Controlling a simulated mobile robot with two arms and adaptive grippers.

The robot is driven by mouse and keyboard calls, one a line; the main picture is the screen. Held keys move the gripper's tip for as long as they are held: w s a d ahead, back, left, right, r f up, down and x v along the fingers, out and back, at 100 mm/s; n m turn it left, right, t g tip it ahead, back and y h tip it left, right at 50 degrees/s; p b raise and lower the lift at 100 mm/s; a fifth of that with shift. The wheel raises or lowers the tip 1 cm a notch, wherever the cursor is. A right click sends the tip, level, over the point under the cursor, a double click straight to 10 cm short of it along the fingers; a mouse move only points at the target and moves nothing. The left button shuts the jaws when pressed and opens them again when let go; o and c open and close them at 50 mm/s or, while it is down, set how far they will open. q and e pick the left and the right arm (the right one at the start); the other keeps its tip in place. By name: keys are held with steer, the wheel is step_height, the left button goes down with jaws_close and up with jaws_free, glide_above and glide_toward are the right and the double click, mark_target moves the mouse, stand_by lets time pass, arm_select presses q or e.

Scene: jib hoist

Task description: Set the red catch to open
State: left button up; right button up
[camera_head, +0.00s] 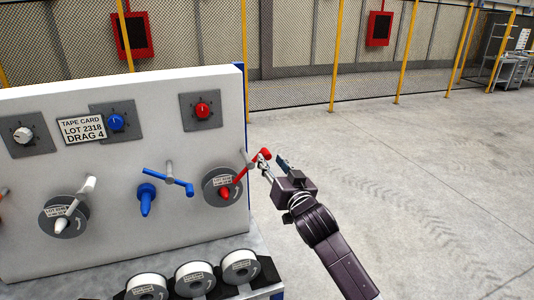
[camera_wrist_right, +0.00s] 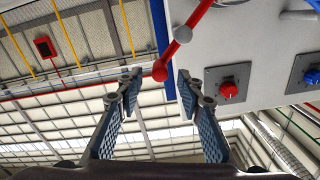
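The red catch (camera_head: 240,177) is on the right side of the white panel. Its red lever slants up and to the right across a grey peg, and its ball end points at my right gripper. A red cone stands in front of a round grey disc by it. My right gripper (camera_head: 266,162) is at the ball end. In the right wrist view the red ball (camera_wrist_right: 160,71) sits between the fingertips of my open right gripper (camera_wrist_right: 159,78), with gaps to both sides. I cannot tell how deep it is between them. My left gripper is not in view.
A blue lever (camera_head: 180,182) and a white-handled lever (camera_head: 87,190) are to the left on the panel (camera_head: 120,240). A red knob (camera_head: 203,110) and a blue knob (camera_head: 116,122) are above. White spools (camera_head: 195,277) stand below. The floor to the right is clear.

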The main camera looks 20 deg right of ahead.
mark_target(268, 158)
steer(key=shift+w+a+p, duration=0.1)
steer(key=shift+w+p, duration=0.45)
steer(key=shift+w, duration=1.65)
steer(key=shift+f, duration=0.1)
jaws_close()
